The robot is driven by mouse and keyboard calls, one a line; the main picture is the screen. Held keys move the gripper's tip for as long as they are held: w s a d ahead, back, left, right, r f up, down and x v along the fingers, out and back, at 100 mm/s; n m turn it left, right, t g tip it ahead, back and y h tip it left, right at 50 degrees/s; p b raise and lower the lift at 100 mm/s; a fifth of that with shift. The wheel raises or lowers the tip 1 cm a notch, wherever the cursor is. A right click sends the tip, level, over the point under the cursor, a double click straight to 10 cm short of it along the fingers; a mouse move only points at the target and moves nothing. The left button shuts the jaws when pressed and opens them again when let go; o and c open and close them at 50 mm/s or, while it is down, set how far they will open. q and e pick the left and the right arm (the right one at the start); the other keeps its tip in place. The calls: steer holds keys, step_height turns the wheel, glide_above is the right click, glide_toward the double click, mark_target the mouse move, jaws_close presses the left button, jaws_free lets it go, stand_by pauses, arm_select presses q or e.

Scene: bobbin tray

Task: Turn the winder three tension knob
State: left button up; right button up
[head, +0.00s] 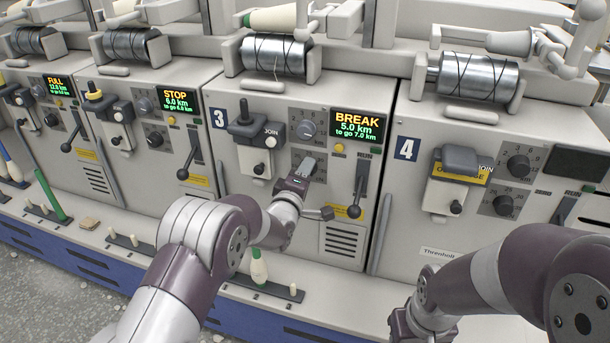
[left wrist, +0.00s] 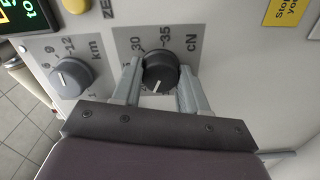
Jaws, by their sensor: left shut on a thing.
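Winder three stands in the middle of the head view, with a blue 3 plate (head: 219,118) and a display (head: 357,127) reading BREAK. Its tension knob is hidden behind my left gripper (head: 305,168) in the head view. In the left wrist view the dark round tension knob (left wrist: 160,73) with a white pointer mark sits on a grey cN scale. My left gripper's fingers (left wrist: 158,86) are closed on both sides of it. The pointer points down in that view, away from the 30 and 35 marks. My right gripper (head: 408,328) is at the bottom edge, its fingers out of view.
The km knob (head: 306,130) is just above the left gripper; it also shows in the left wrist view (left wrist: 70,78). A black lever (head: 358,190) stands to the right. Winder four (head: 400,205) is on the right. A green-and-white bobbin (head: 259,268) stands on the ledge below.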

arm_select(q)
steer(key=n, duration=0.6)
steer(key=shift+f, duration=0.1)
steer(key=shift+n, duration=0.4)
stand_by(0.3)
steer(key=o, duration=1.1)
steer(key=shift+c, duration=0.2)
steer(key=shift+s, duration=0.1)
steer(key=p+v, duration=0.2)
steer(key=v, duration=1)
steer(key=shift+s, duration=0.3)
steer(key=shift+a, duration=0.15)
